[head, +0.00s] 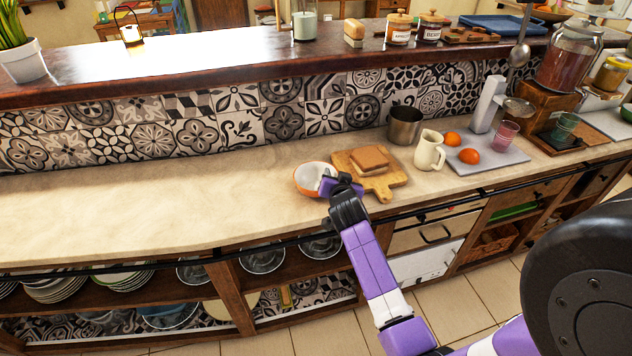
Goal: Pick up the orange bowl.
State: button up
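The orange bowl (304,186) sits on the stone counter near its front edge, in the middle of the head view. Its outside is orange and its inside is white. My gripper (328,183) is at the bowl's right side, overlapping its rim in this view. The gripper and wrist hide the right part of the bowl. The fingers are too small and too hidden to tell whether they are open or shut, or whether they touch the bowl.
A wooden board (385,185) with bread (369,158) lies just right of the bowl. A metal pot (405,125), a cream jug (429,151) and a grey tray (494,160) stand farther right. The counter (150,205) left of the bowl is clear.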

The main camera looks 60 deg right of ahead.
grip_shut()
dwell(1.2)
